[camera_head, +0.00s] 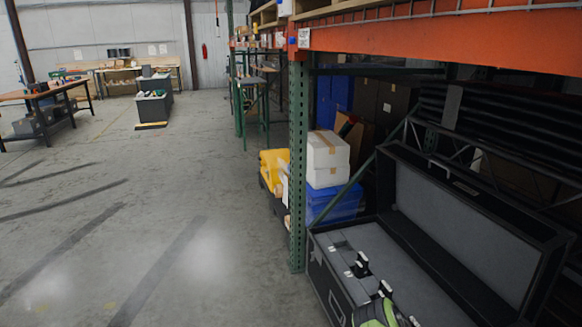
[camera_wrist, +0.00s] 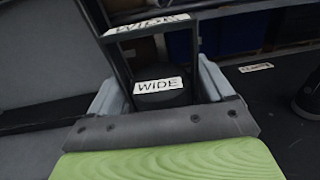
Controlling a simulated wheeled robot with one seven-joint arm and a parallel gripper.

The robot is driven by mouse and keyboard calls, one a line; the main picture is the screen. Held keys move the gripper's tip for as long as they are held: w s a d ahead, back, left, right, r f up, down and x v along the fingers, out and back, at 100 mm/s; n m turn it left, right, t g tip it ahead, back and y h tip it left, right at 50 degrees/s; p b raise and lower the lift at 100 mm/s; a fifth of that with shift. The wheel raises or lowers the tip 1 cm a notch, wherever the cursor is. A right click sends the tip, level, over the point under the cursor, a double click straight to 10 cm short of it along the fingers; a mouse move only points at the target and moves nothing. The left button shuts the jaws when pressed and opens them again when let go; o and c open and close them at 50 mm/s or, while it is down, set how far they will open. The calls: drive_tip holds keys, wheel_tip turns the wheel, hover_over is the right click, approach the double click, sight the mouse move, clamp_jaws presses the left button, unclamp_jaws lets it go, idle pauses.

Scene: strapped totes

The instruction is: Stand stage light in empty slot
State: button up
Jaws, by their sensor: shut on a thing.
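My gripper (camera_wrist: 162,84) shows in the wrist view with grey fingers on either side of a black stage light (camera_wrist: 165,100). It is shut on this light. The light has a black frame and white labels reading "WIDE". An open black case (camera_head: 335,285) with grey lining stands at the lower right of the head view. Small black parts with pale tags (camera_head: 360,265) show in it, beside my green arm part. I cannot tell which of them belong to the held light. The empty slot cannot be made out; the near part of the case is cut off.
The raised case lid (camera_head: 455,235) stands along the right side. A green rack post (camera_head: 298,165) and orange beam (camera_head: 450,38) frame the case closely. White boxes (camera_head: 328,158) on a blue tote (camera_head: 335,203) stand behind. The floor on the left is open.

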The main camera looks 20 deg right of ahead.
drive_tip(key=shift+r, duration=0.1)
drive_tip(key=w+a+r+n+t+p, duration=0.2)
drive_tip(key=w+a+r+t+p, duration=0.15)
drive_tip(key=w+a, duration=0.85)
drive_tip(key=w+a+r+n+t+p, duration=0.2)
drive_tip(key=w+a+r+t, duration=0.2)
drive_tip(key=w+a, duration=0.8)
drive_tip(key=w+a+r+n+t+y+p, duration=0.1)
drive_tip(key=w+a+r+n+t+p, duration=0.1)
drive_tip(key=a, duration=1.2)
drive_tip(key=w+a+r+n+t+y+p, duration=0.2)
drive_tip(key=a+r+n+t+p, duration=0.1)
drive_tip(key=a, duration=1.1)
drive_tip(key=shift+a+r+t+y, duration=0.15)
drive_tip(key=shift+r+t+y, duration=0.15)
drive_tip(key=shift+r+t, duration=0.3)
drive_tip(key=shift+w, duration=0.15)
